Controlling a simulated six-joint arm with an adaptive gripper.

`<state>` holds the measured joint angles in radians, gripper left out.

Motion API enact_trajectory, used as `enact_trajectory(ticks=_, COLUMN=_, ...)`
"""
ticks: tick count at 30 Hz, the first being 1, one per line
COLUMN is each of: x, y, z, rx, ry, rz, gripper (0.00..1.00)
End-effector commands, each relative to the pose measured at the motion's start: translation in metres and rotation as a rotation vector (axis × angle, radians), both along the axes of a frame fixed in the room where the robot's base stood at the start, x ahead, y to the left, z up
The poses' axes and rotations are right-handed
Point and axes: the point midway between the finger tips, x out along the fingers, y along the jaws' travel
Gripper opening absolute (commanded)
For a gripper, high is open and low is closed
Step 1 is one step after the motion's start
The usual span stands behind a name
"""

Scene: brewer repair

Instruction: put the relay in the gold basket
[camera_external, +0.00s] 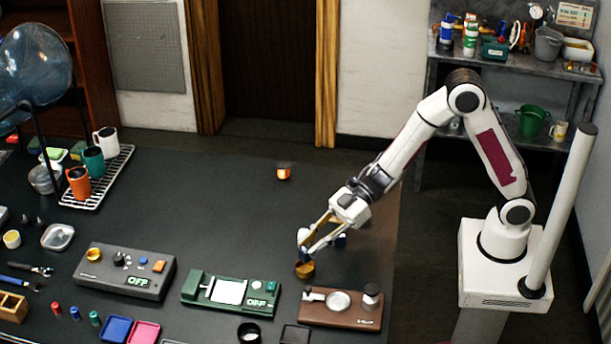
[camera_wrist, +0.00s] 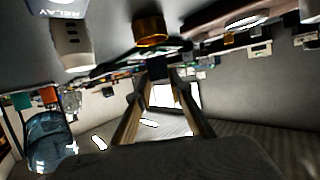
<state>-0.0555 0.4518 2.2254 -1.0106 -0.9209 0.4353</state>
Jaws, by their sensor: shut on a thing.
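The gold basket (camera_external: 305,269) stands on the dark table, just below my gripper (camera_external: 302,250) in the external view. It also shows at the top of the wrist view (camera_wrist: 150,30), which is upside down. A pale blue-grey block lettered RELAY (camera_wrist: 60,8) is cut off at the wrist view's top left, apart from my fingers. A dark blue thing (camera_external: 340,240) behind my gripper may be this block. My gripper (camera_wrist: 157,80) is shut on a small dark block (camera_wrist: 157,68) at its fingertips. I cannot tell what that block is.
A white cylinder (camera_wrist: 70,45) stands close to the basket. A brown unit (camera_external: 355,318) and a green unit (camera_external: 205,290) are in front of it. A small orange-lit cube (camera_external: 284,171) lies farther back. The table's middle is mostly clear.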

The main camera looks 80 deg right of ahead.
Motion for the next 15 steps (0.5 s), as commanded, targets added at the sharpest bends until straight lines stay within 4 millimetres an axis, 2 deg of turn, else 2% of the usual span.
enact_trajectory(ticks=15, x=0.0, y=0.0, z=-0.036, rx=0.0, ry=0.001, rz=0.0, gripper=0.02)
